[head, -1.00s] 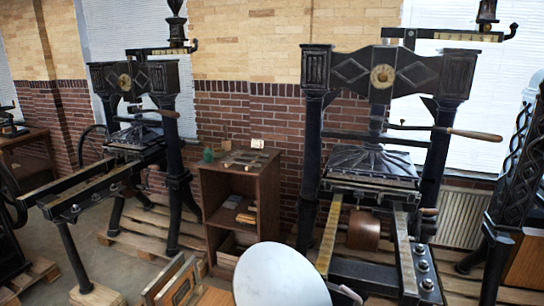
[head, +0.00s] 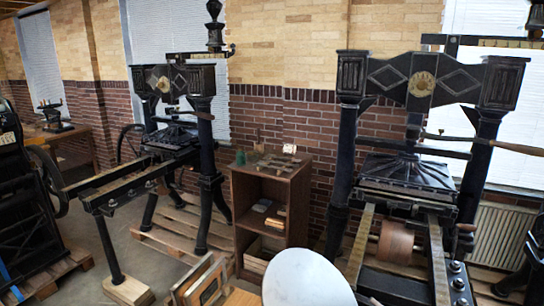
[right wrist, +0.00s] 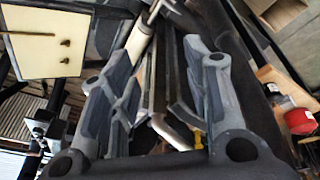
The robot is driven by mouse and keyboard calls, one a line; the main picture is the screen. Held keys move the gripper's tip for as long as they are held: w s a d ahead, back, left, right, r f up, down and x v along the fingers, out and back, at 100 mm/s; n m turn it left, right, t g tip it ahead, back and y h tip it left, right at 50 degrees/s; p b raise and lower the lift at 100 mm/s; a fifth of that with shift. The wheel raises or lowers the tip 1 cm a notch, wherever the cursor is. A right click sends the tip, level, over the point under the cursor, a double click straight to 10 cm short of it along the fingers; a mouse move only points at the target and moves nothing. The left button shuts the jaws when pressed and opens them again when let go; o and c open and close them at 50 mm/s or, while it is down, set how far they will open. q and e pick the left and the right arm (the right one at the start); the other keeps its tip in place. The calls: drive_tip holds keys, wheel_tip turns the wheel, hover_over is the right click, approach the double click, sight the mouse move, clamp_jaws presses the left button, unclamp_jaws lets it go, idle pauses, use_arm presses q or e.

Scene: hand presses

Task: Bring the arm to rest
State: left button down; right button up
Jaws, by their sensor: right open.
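My right gripper (right wrist: 160,82) shows in the right wrist view. Its two grey fingers stand apart with no object gripped between them. Behind the fingers are dark bars and a curved pale metal piece, too unclear to name.
In the head view a large black hand press (head: 405,185) stands at the right and another press (head: 175,140) at the left, on wooden pallets. A brown wooden cabinet (head: 270,205) stands between them. A white rounded surface (head: 305,278) fills the lower middle.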

drive_tip(key=s+f+m+g+b, duration=0.15)
drive_tip(key=f+b, duration=0.25)
drive_tip(key=f, duration=1.2)
drive_tip(key=s+f+n+b, duration=0.15)
drive_tip(key=f+b, duration=0.25)
drive_tip(key=f, duration=1.2)
drive_tip(key=s+d+f+b, duration=0.2)
drive_tip(key=s+f+b, duration=0.3)
drive_tip(key=s+f, duration=1.2)
wheel_tip(320, 180, down, 4)
drive_tip(key=shift+d+f+m+g+b, duration=0.15)
drive_tip(key=shift+m+g+b, duration=0.15)
drive_tip(key=shift+m+g, duration=0.15)
drive_tip(key=shift+s, duration=0.1)
